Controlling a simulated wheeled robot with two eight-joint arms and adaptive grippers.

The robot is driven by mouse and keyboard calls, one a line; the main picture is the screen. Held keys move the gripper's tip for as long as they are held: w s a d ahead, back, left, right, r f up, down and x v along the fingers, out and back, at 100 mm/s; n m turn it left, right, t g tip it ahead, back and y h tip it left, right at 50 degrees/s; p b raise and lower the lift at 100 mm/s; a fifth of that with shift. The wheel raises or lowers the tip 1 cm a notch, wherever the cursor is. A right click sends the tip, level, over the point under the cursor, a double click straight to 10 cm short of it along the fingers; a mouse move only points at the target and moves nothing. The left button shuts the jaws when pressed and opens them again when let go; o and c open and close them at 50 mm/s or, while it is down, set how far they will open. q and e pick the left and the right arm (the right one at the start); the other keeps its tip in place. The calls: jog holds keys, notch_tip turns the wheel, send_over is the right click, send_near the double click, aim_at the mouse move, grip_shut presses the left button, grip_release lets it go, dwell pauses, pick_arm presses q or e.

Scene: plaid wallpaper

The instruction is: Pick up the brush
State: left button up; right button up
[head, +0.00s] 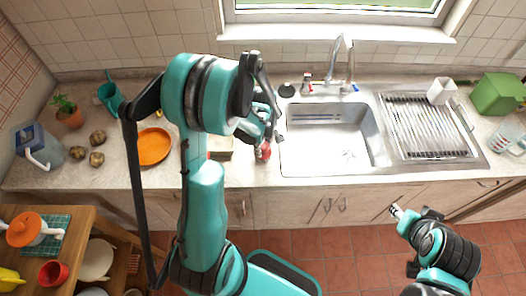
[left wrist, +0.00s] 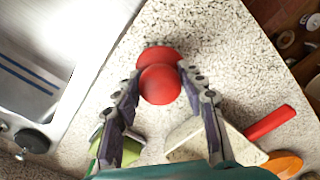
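A red round-topped thing (left wrist: 160,85), which looks like the brush, shows a ball-shaped knob over a wider red base with a dark scalloped edge. It is on the speckled counter just left of the sink; in the head view a small red part (head: 263,151) shows below my left gripper (head: 262,125). In the left wrist view the two fingers of my left gripper (left wrist: 159,78) are on either side of the knob, very close to it. Whether they press on it is unclear. My right gripper (head: 397,211) is in front of the cabinets, away from the counter; its fingers are too small to read.
A pale board (left wrist: 205,140) and a red handle (left wrist: 270,122) lie beside the brush, with a green thing (left wrist: 122,152) close by. The sink (head: 325,135) is to the right. An orange plate (head: 154,147) is to the left. A drying rack (head: 425,128) is beyond the sink.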

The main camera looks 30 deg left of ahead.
pick_arm(q)
jog(key=c, duration=0.6)
jog(key=shift+r, duration=0.6)
notch_tip(320, 180, up, 3)
jog(key=shift+p, duration=0.5)
jog(key=d+r, duration=0.2)
jog(key=d, duration=0.2)
jog(key=d+r, duration=0.2)
jog(key=d, duration=0.1)
jog(key=d+r+p, duration=0.1)
jog(key=d+r, duration=0.2)
jog(key=d, duration=0.1)
jog(key=shift+w+d, duration=0.1)
jog(key=shift+d, duration=0.25)
